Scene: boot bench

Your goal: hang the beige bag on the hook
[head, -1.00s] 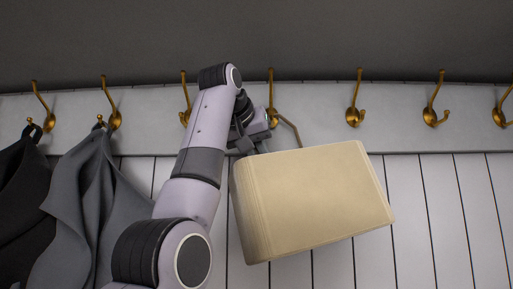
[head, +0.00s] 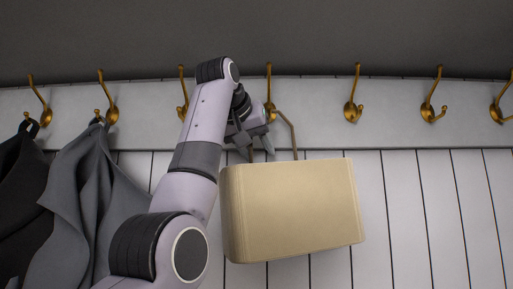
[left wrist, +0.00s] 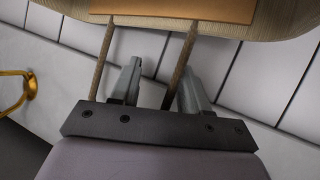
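The beige bag (head: 295,210) hangs nearly level against the wall, below a brass hook (head: 269,92). Its thin brown strap (head: 291,132) rises to the lower part of that hook; the exact contact is partly hidden by my gripper. My left gripper (head: 256,147) is just above the bag's upper left corner, its fingers apart. In the left wrist view, the gripper (left wrist: 160,82) has a gap between its fingers. One strap length (left wrist: 184,52) runs between them and another passes outside; neither looks pinched. The bag's edge (left wrist: 285,22) is at the top. My right gripper is not in view.
More brass hooks (head: 352,100) line the pale rail on both sides. A grey garment (head: 85,205) and a black one (head: 22,190) hang at the left. The wall right of the bag is clear. Another view of a hook is at the left wrist view's left edge (left wrist: 15,92).

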